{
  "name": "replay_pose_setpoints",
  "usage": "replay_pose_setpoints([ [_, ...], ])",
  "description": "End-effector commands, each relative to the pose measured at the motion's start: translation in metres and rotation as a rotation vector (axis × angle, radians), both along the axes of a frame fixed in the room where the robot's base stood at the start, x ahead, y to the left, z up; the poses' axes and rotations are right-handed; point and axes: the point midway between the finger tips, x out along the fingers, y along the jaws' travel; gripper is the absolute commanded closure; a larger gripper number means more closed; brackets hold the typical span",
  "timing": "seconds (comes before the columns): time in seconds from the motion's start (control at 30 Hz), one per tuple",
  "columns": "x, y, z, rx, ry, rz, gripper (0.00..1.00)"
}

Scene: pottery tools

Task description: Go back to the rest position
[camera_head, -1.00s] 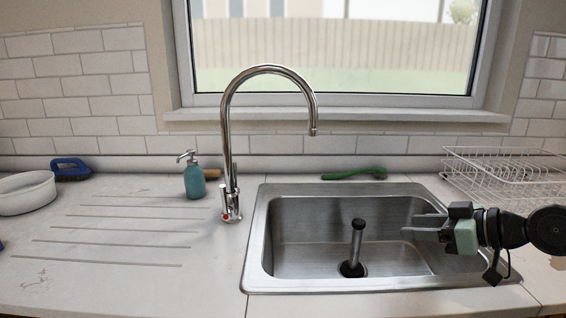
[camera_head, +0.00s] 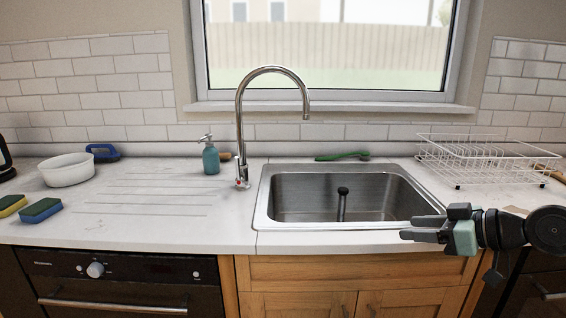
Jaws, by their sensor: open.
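My gripper (camera_head: 408,229) is at the right of the head view, pointing left. Its two fingers are apart and nothing is between them. It shows in front of the near right corner of the steel sink (camera_head: 300,196). A dark upright plug post (camera_head: 343,204) stands in the sink basin. My wrist and arm reach in from the right edge of the picture.
A chrome tap (camera_head: 240,130) and a teal soap bottle (camera_head: 211,158) stand left of the sink. A green brush (camera_head: 342,156) lies behind it. A white wire rack (camera_head: 480,165) is at right. A white bowl (camera_head: 68,172) and sponges (camera_head: 40,210) are at left. A wooden cupboard (camera_head: 350,275) and oven (camera_head: 120,280) are below.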

Motion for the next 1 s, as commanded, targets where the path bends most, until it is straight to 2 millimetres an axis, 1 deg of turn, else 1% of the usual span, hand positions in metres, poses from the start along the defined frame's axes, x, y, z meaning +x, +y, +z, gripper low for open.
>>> replay_pose_setpoints([
  [0.03, -0.002, 0.006, -0.006, -0.011, 0.016, 0.011, 0.54],
  [0.27, -0.011, 0.022, -0.029, -0.052, 0.1, 0.045, 0.54],
  [0.47, -0.027, 0.041, -0.059, -0.119, 0.208, 0.083, 0.54],
  [0.57, -0.037, 0.052, -0.076, -0.165, 0.274, 0.105, 0.54],
  [0.67, -0.051, 0.063, -0.095, -0.223, 0.349, 0.126, 0.54],
  [0.77, -0.07, 0.074, -0.117, -0.305, 0.439, 0.143, 0.54],
  [0.83, -0.086, 0.08, -0.133, -0.377, 0.508, 0.149, 0.54],
  [0.9, -0.101, 0.085, -0.145, -0.448, 0.571, 0.144, 0.54],
  [1.0, -0.123, 0.089, -0.156, -0.543, 0.644, 0.127, 0.54],
])
